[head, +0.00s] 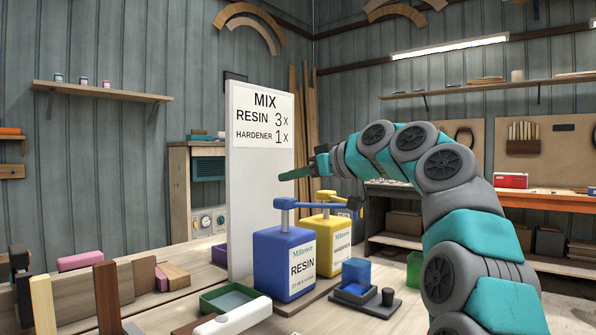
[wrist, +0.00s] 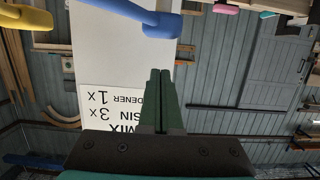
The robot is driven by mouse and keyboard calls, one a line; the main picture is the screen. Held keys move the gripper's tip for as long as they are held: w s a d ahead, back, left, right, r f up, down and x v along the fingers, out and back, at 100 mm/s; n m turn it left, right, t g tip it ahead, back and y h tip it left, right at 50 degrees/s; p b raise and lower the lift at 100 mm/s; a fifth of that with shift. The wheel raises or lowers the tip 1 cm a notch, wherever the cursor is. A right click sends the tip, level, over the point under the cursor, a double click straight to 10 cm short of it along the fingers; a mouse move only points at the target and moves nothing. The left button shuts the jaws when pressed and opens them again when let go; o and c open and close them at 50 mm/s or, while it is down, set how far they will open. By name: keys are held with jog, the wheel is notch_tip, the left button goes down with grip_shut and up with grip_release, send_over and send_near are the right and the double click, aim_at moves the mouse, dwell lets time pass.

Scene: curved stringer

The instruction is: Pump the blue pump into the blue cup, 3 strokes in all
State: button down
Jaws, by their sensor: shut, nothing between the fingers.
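The blue pump (head: 285,262) is a blue square container labelled RESIN, with a blue plunger and a spout (head: 312,205) pointing right. It stands upright on a wooden board. The blue cup (head: 356,271) stands to its right, on a dark scale-like base. My gripper (head: 285,176) is shut and empty. In the head view it appears above the blue pump's head, with a gap between. In the wrist view the shut fingers (wrist: 162,72) point up the picture, and the blue pump head (wrist: 140,12) shows at the top. The cup's inside is hidden.
A yellow pump (head: 332,238) stands behind the blue one. A white panel (head: 259,215) reads RESIN 3x, HARDENER 1x. A green tray (head: 228,302) lies in front left. A small dark cylinder (head: 387,296) stands right of the cup. Wood blocks crowd the left.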

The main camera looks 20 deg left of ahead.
aim_at(291, 203)
jog(key=shift+f+b, duration=0.3)
jog(key=shift+f, duration=1.2)
jog(key=shift+f, duration=0.1)
notch_tip(291, 203, down, 3)
jog(key=b, duration=0.3)
